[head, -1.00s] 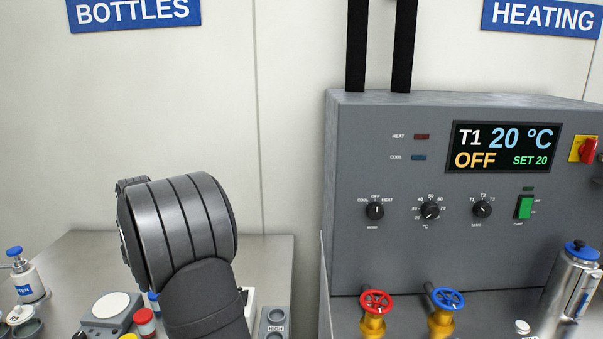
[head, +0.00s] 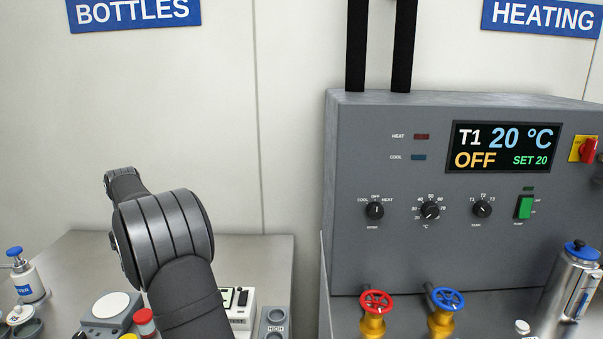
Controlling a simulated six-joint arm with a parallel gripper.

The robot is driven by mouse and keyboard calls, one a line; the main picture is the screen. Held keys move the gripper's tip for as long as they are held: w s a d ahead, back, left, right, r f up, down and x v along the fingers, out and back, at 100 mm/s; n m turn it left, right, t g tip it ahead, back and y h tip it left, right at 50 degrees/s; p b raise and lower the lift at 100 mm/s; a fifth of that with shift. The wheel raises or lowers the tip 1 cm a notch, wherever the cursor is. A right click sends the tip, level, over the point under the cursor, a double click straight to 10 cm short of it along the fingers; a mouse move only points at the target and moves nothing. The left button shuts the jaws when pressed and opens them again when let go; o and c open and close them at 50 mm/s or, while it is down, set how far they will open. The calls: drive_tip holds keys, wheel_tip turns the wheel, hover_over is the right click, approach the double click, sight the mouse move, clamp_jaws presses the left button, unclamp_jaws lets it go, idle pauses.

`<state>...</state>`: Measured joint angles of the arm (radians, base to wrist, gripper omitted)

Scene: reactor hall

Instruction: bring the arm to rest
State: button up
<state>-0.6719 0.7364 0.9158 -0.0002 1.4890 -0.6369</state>
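My arm (head: 165,240) rises from the bottom of the head view, left of the heating unit, in front of the left bench. Its dark grey banded joint housing shows in the middle. A smaller part of my arm reaches up and back behind that joint. My gripper's fingers do not show in this view, so its opening is hidden.
The grey heating unit (head: 345,200) stands at right; its display reads T1 20 °C, OFF, SET 20. Red (head: 376,302) and blue (head: 447,299) valve handwheels sit before it. A steel flask (head: 570,290) is far right. A WATER bottle (head: 27,277) and a balance-like device (head: 108,308) are left.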

sight(129, 338)
drive_tip(key=a+f, duration=0.1)
drive_tip(key=a, duration=0.2)
drive_tip(key=s+a+f, duration=0.1)
drive_tip(key=a+f, duration=0.1)
drive_tip(key=a, duration=0.1)
drive_tip(key=s+a+f, duration=0.1)
drive_tip(key=a+f, duration=0.1)
drive_tip(key=a, duration=0.1)
drive_tip(key=shift+s+f, duration=0.15)
drive_tip(key=shift+f, duration=0.1)
drive_tip(key=w+d+r, duration=0.2)
drive_tip(key=d+r, duration=0.4)
drive_tip(key=d, duration=0.4)
drive_tip(key=s+d+f, duration=0.4)
drive_tip(key=s+d, duration=0.7)
drive_tip(key=s, duration=0.1)
drive_tip(key=s+a+f, duration=0.1)
drive_tip(key=a+f, duration=0.1)
drive_tip(key=a, duration=0.1)
drive_tip(key=s+a+f, duration=0.1)
drive_tip(key=a+f, duration=0.1)
drive_tip(key=a, duration=0.1)
drive_tip(key=s+a+f, duration=0.1)
drive_tip(key=a+f, duration=0.2)
drive_tip(key=a, duration=0.1)
drive_tip(key=f, duration=0.4)
drive_tip(key=shift+s+a+f, duration=0.1)
drive_tip(key=shift+a+f, duration=0.15)
drive_tip(key=shift+f, duration=0.1)
drive_tip(key=shift+r, duration=3.1)
